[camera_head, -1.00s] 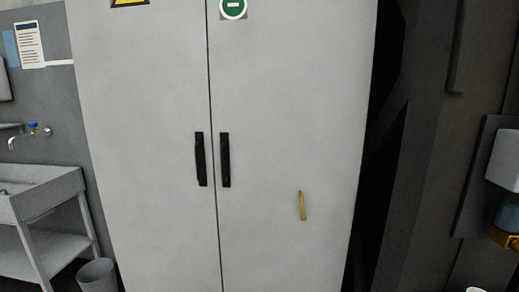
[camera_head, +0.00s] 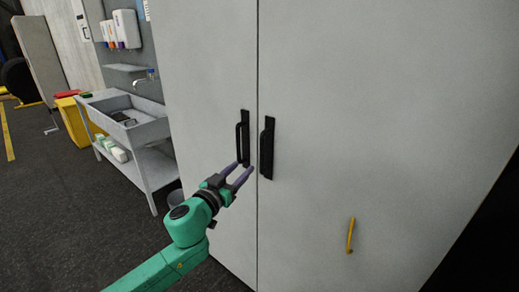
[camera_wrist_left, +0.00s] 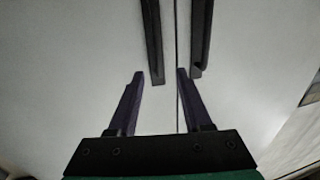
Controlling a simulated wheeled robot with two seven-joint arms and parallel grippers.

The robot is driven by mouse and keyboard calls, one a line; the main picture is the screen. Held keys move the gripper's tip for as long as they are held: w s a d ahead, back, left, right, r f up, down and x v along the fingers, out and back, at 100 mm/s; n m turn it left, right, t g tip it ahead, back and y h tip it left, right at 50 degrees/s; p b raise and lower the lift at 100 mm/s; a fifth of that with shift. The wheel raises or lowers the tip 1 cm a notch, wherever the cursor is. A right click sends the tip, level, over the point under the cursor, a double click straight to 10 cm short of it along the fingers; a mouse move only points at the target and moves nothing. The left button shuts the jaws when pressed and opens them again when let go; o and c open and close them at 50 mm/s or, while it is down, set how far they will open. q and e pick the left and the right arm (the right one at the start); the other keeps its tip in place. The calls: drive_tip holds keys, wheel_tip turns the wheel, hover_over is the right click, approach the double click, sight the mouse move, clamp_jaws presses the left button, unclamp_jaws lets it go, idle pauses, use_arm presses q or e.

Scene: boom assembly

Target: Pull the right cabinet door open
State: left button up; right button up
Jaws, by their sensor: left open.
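The right cabinet door (camera_head: 370,120) is grey and shut, flush with the left door (camera_head: 205,90) along a thin vertical seam. Its black bar handle (camera_head: 267,148) stands just right of the seam. The left door's black handle (camera_head: 243,138) stands just left of it. My left gripper (camera_head: 241,170) is open and empty, with its fingertips near the lower ends of the handles. In the left wrist view, the left gripper (camera_wrist_left: 160,75) has the left door's handle (camera_wrist_left: 153,40) between its finger lines and the right door's handle (camera_wrist_left: 201,38) beyond the right fingertip. Contact cannot be told.
A small yellow handle (camera_head: 350,235) is on the right door, lower down. A grey sink bench (camera_head: 140,132) and a yellow bin (camera_head: 75,122) stand to the left of the cabinet. Dark open floor (camera_head: 60,210) lies at the lower left.

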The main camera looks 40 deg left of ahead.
sight(261, 152)
use_arm(q)
drive_tip(key=shift+f+p+x, duration=0.2)
drive_tip(key=shift+p+x, duration=0.45)
drive_tip(key=shift+x, duration=5.95)
drive_tip(key=shift+d, duration=0.2)
clamp_jaws()
use_arm(e)
drive_tip(key=shift+w+d+r, duration=0.35)
drive_tip(key=shift+w+r, duration=0.3)
drive_tip(key=shift+r, duration=0.1)
